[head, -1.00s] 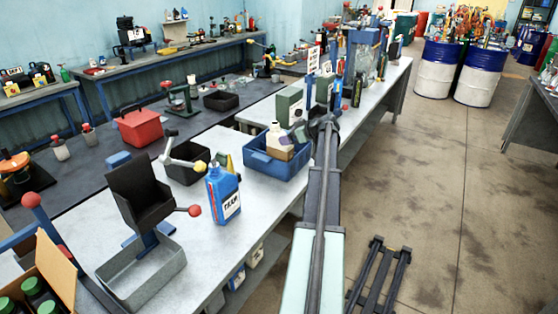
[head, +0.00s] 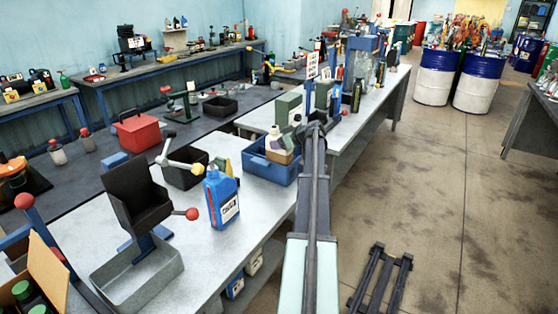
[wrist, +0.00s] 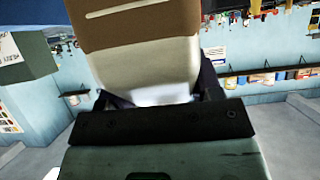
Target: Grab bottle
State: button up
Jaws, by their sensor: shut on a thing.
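My gripper (wrist: 158,98) is shut on a cream-and-brown bottle (wrist: 145,58) in the wrist view. The bottle fills the upper middle of that view, with a brown band above a cream part. Its ends are cut off or hidden. Dark fingers stand on both sides of it. In the head view my arm reaches away over the table's right side, and its end hides most of the grip.
A blue crate (head: 268,172) with a cream bottle (head: 273,139) and other items stands just left of my arm. A green box (head: 288,108) and a dark green bottle (head: 356,96) stand farther back. A grey tray with a black funnel-like holder (head: 140,200) is at the left.

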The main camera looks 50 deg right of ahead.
jog(key=shift+c, duration=1.4)
